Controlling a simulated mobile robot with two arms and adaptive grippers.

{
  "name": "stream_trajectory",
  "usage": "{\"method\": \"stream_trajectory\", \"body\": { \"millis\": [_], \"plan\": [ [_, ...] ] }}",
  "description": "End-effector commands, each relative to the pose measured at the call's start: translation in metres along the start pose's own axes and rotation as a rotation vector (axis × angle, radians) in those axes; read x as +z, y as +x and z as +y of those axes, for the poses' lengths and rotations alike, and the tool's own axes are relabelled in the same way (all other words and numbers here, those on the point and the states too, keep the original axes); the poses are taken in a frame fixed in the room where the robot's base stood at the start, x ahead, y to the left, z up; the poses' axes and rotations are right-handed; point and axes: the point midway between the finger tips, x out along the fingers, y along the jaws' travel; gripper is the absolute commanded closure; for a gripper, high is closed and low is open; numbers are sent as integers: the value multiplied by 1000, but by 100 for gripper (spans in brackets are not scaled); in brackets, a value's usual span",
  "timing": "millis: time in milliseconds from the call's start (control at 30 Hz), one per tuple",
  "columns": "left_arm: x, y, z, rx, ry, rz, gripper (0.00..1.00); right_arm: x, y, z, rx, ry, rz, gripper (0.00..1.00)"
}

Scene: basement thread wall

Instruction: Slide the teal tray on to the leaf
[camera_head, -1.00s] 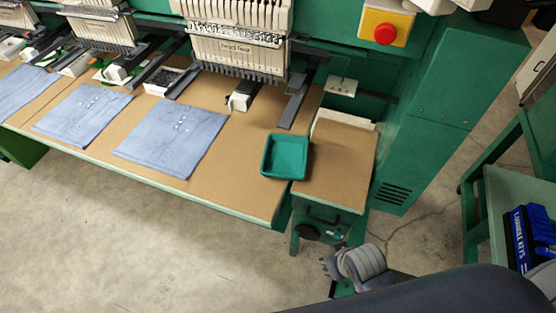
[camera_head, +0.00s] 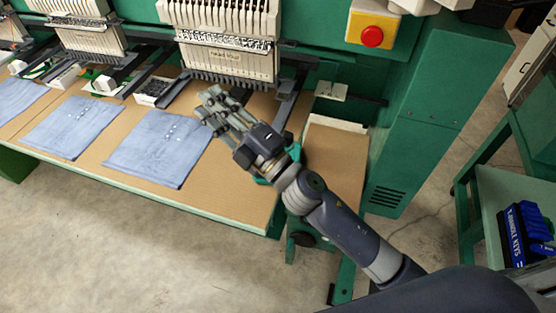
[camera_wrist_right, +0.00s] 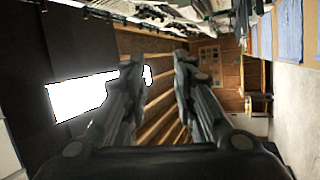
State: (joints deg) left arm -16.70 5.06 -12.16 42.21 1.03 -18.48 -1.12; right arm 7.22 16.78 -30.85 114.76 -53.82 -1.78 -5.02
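The teal tray (camera_head: 262,181) is mostly hidden under my right arm in the head view; only bits of its rim show. It is at the right end of the brown table, beside the leaf. The leaf (camera_head: 338,150) is the small brown panel to the right, and its near part is covered by my arm. My right gripper (camera_head: 208,106) is above the table, past the tray to the upper left, with its fingers pointing toward the machine. In the right wrist view its two fingers (camera_wrist_right: 156,64) are apart with nothing between them. My left gripper is not in view.
Blue cloth pieces (camera_head: 158,147) lie on the table (camera_head: 225,190) to the left. The embroidery heads (camera_head: 228,60) hang close behind my right gripper.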

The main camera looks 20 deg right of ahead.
Motion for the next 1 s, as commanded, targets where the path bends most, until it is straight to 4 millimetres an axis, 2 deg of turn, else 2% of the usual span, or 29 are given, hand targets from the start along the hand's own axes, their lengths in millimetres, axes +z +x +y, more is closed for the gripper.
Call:
{"method": "stream_trajectory", "body": {
  "millis": [33,133,200,300,400,500,567,667,767,800,900,1000],
  "plan": [
    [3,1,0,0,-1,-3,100,-22,8,3,8,-81,103,74],
    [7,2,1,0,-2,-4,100,-66,14,0,7,-245,313,74],
    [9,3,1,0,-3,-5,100,-94,13,-10,-5,-361,457,74],
    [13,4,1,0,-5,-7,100,-124,4,-32,-41,-527,661,74],
    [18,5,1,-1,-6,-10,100,-140,-12,-60,-100,-695,858,74],
    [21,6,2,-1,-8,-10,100,-141,-32,-92,-184,-859,1046,74],
    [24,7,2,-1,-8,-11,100,-133,-45,-111,-249,-954,1153,74],
    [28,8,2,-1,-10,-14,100,-107,-67,-138,-380,-1110,1320,74],
    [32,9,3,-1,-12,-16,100,-66,-88,-158,-542,-1255,1470,74],
    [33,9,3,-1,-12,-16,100,-47,-96,-163,-616,-1309,1523,74],
    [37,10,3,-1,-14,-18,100,6,-114,-165,-819,-1426,1636,74],
    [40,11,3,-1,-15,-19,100,54,-127,-156,-1016,-1509,1710,74]
  ]
}}
